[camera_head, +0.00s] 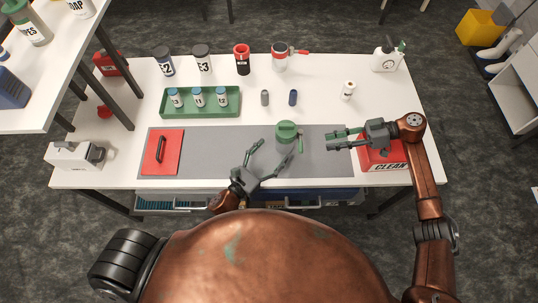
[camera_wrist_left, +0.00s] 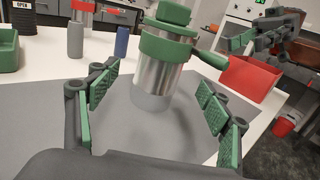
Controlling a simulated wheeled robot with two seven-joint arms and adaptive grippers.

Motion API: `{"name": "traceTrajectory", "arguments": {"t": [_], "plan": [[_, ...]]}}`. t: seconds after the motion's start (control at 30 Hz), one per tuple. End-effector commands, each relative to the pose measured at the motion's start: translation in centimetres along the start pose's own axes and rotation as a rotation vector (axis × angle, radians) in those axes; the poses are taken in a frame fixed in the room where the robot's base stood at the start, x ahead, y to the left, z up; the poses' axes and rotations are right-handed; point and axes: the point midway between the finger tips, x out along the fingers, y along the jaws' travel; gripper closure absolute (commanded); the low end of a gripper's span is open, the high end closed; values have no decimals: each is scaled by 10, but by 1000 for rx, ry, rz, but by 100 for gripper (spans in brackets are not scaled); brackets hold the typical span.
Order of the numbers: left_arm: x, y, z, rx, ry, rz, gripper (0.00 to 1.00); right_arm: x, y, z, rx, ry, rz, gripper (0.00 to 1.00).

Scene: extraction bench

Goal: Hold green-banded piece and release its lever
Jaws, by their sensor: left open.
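The green-banded piece (camera_head: 287,138) is a metal cylinder with a green cap, standing upright on the grey mat. In the left wrist view it (camera_wrist_left: 153,78) shows a green band, with a green lever (camera_wrist_left: 208,59) sticking out to the right. My left gripper (camera_head: 276,151) is open. Its padded fingers (camera_wrist_left: 160,101) are spread on the near side of the piece, with the cylinder ahead between them and not gripped. My right gripper (camera_head: 332,139) is open and empty, right of the piece, its fingers pointing left. It also shows in the left wrist view (camera_wrist_left: 238,42).
A red bin marked CLEAN (camera_head: 385,158) lies under my right gripper. A red plate with a handle (camera_head: 161,151) is on the mat's left. Behind are a green rack of vials (camera_head: 235,112), a grey cylinder (camera_head: 265,98) and a blue cylinder (camera_head: 293,97). The mat's middle-left is clear.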

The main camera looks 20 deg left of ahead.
Motion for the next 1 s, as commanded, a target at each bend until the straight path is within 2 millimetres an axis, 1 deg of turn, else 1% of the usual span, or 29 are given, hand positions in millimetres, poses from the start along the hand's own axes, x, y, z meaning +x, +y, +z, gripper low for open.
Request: {"name": "traceTrajectory", "arguments": {"t": [0.03, 0.2, 0.4, 0.53, 0.77, 1.0], "plan": [[9, -1, 1, 0, -3, -3, 28, 0, 0, 0, 0, 0, 0, 71], [35, -1, 1, -1, -2, -2, 28, 0, 0, 0, 0, 0, 0, 71], [55, -1, 1, -2, -2, -1, 28, 0, 0, 0, 0, 0, 0, 71], [60, -1, 0, -3, 0, -1, 28, 0, 0, 0, 0, 0, 0, 71], [61, -1, 0, -3, 0, -1, 28, 0, 0, 0, 0, 0, 0, 71], [60, -1, 0, -3, 0, -2, 44, 0, 0, 0, 0, 0, 0, 71]]}}
